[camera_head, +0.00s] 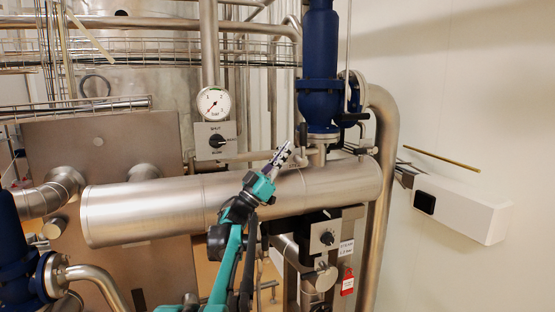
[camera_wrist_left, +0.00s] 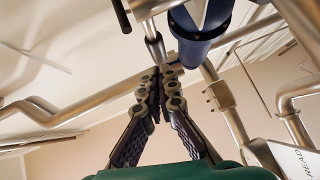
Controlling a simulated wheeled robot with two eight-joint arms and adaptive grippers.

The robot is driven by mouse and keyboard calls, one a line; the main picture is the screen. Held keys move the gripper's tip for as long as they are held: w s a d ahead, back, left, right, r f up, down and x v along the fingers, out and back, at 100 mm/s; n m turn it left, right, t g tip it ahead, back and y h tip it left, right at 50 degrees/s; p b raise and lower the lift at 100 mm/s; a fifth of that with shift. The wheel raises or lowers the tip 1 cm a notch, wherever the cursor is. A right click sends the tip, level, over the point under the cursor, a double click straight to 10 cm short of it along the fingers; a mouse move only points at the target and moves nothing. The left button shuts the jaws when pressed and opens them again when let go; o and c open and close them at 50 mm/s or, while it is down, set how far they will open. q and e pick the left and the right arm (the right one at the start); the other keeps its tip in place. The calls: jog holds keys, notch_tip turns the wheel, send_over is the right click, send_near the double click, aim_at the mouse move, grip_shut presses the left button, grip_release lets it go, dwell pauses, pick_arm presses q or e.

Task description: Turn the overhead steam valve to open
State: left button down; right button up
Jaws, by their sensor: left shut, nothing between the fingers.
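A black rotary knob (camera_head: 217,141) sits on a pale plate with small lettering, below a round gauge (camera_head: 213,103). I cannot tell which control is the overhead steam valve. My left gripper (camera_head: 284,154) is shut and empty, pointing up in front of the pipe, right of the gauge knob and below the tall blue body (camera_head: 320,60). In the left wrist view its fingertips (camera_wrist_left: 163,73) meet, with a blue fitting (camera_wrist_left: 200,40) beyond. My right gripper is not in view.
A white box (camera_head: 460,205) and a thin brass-coloured rod (camera_head: 440,159) are on the right wall. A vertical steel pipe (camera_head: 384,200) stands right of the blue body. A red tag (camera_head: 347,282) hangs below the lower knob. Another blue body (camera_head: 12,255) is at lower left.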

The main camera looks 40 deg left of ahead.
aim_at(301, 132)
pick_arm(q)
jog(key=x, duration=0.3)
jog(key=shift+r, duration=0.1)
jog(key=shift+w+r+p, duration=0.1)
jog(key=shift+p, duration=0.3)
jog(key=shift+w+r+g, duration=0.1)
jog(key=shift+g, duration=0.2)
jog(key=shift+p, duration=0.45)
